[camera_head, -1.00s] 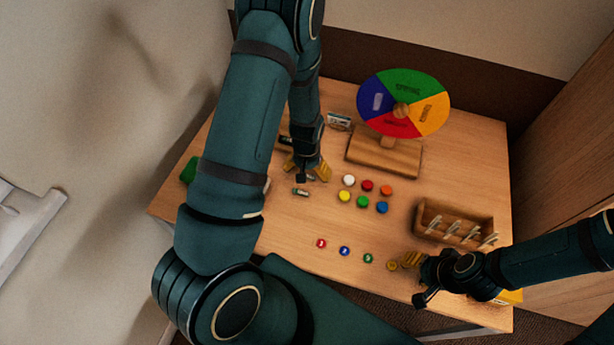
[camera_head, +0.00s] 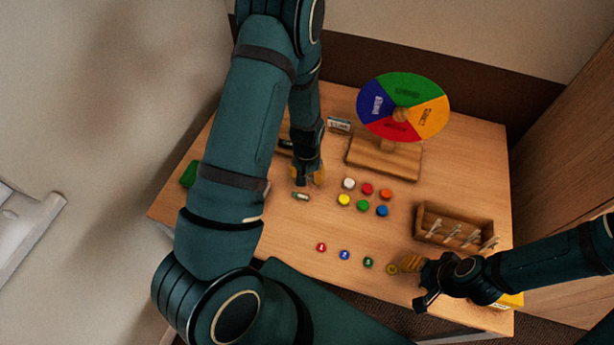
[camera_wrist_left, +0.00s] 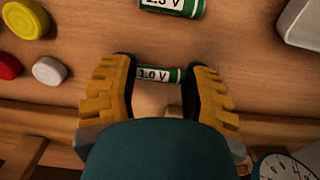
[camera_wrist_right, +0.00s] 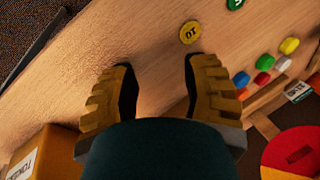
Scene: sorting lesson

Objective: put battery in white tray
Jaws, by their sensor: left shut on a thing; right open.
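My left gripper (camera_head: 307,177) is low over the table, left of the coloured discs. In the left wrist view its fingers (camera_wrist_left: 160,82) are shut on a small green battery marked 1.0 V (camera_wrist_left: 158,74), one finger at each end. In the head view the fingers hide that battery. A second green battery (camera_wrist_left: 172,8) lies close by and also shows in the head view (camera_head: 302,196). A white box-like thing (camera_wrist_left: 302,22), perhaps the white tray, is cut off at the left wrist view's edge; my left arm seems to cover it in the head view. My right gripper (camera_head: 403,266) is open and empty.
Coloured discs (camera_head: 362,202) lie right of the left gripper, with numbered tokens (camera_head: 344,254) nearer the front. A coloured wheel (camera_head: 402,108) stands at the back on a wooden base. A wooden box (camera_head: 455,224) is at right. A yellow box (camera_wrist_right: 45,152) is near my right gripper.

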